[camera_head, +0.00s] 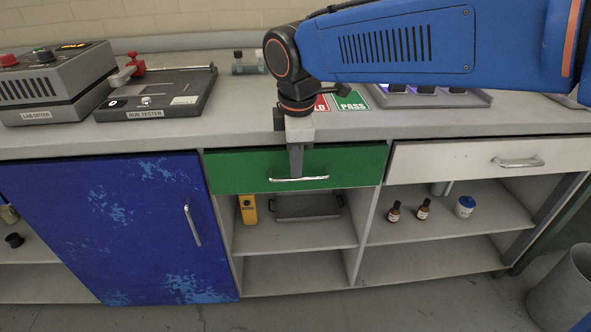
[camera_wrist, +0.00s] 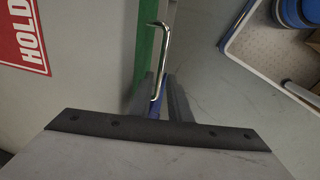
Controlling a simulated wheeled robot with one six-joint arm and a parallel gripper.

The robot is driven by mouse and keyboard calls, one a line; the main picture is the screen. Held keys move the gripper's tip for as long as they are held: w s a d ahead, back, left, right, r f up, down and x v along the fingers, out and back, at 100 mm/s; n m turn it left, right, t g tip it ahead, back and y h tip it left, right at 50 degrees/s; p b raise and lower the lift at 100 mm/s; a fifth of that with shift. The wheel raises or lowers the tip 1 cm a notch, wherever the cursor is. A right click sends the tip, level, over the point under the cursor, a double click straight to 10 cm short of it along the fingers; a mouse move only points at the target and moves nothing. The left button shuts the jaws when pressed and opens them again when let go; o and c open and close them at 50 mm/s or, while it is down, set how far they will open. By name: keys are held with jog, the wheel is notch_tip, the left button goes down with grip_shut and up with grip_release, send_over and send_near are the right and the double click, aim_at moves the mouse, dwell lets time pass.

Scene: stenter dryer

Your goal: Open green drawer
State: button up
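The green drawer (camera_head: 235,172) is under the counter, its front flush or nearly flush with the cabinet. Its silver bar handle (camera_head: 312,178) runs across the front. My gripper (camera_head: 296,174) points down in front of the drawer, with its fingertips at the handle. In the wrist view, the handle (camera_wrist: 164,45) runs lengthwise beside the green front edge (camera_wrist: 146,50), and its near end lies between my two fingers (camera_wrist: 163,97). The fingers are apart, with a narrow gap showing between them. Whether either finger touches the handle is unclear.
A white drawer (camera_head: 450,158) is to the right and a worn blue door (camera_head: 110,225) to the left. Open shelves below hold a yellow device (camera_head: 248,209) and small bottles (camera_head: 394,211). A grey bin (camera_head: 565,290) stands at the right. Floor shows in front.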

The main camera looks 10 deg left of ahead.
jog(key=shift+w+f, duration=0.15)
jog(key=shift+f, duration=0.6)
jog(key=shift+w+f, duration=0.1)
jog(key=shift+f, duration=0.65)
grip_shut()
jog(key=s+d, duration=0.4)
jog(key=s, duration=0.8)
jog(key=s+d, duration=0.4)
jog(key=s, duration=0.9)
jog(key=shift+s, duration=0.15)
grip_release()
jog(key=s+d+r, duration=0.1)
jog(key=s+r, duration=0.2)
jog(key=r, duration=1.4)
